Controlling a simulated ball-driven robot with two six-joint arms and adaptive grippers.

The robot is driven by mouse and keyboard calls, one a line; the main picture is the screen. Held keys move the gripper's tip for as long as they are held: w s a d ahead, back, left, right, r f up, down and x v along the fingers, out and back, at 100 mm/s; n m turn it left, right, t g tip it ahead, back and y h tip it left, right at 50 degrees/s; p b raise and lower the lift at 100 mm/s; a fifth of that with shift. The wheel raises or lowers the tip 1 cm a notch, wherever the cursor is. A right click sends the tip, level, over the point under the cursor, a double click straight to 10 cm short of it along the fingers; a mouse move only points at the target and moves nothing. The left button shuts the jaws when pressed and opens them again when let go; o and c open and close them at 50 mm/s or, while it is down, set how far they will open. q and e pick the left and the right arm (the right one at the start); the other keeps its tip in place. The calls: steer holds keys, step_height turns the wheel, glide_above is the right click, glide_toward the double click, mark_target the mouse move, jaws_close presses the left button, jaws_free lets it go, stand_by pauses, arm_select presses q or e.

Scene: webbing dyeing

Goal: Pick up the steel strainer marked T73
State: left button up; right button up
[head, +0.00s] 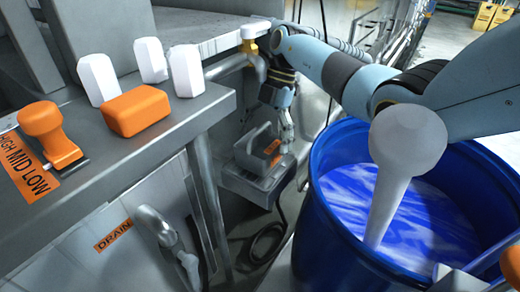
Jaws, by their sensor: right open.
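A grey metal piece with a raised handle and an orange label, seemingly the steel strainer (249,152), sits low in the gap between the bench and the blue barrel. The label is too small to read, so I cannot confirm T73. My right gripper (285,140) reaches down from above, just right of the handle. It is open, and its fingers overlap the piece's right edge in the picture. I cannot tell whether they touch it. My left gripper is not in view.
The grey piece rests on a metal box or ledge (244,187). A blue barrel (330,215) of blue liquid with a white paddle (395,185) stands at right. At left, a metal bench (155,145) carries an orange block (136,109), white blocks and an orange knob (45,125).

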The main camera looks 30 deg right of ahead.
steer(key=shift+a+f, duration=0.15)
steer(key=shift+f, duration=0.3)
steer(key=shift+c, duration=0.4)
steer(key=c, duration=1.4)
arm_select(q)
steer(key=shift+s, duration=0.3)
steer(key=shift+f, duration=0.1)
arm_select(e)
steer(key=shift+r, duration=0.15)
steer(key=shift+r, duration=0.2)
arm_select(q)
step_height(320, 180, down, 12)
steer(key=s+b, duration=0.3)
steer(key=b, duration=0.9)
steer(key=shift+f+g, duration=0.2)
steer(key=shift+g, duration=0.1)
arm_select(e)
steer(key=w+d, duration=0.2)
steer(key=d, duration=0.6)
steer(key=w+d, duration=0.3)
steer(key=d, duration=0.6)
steer(key=shift+d, duration=0.2)
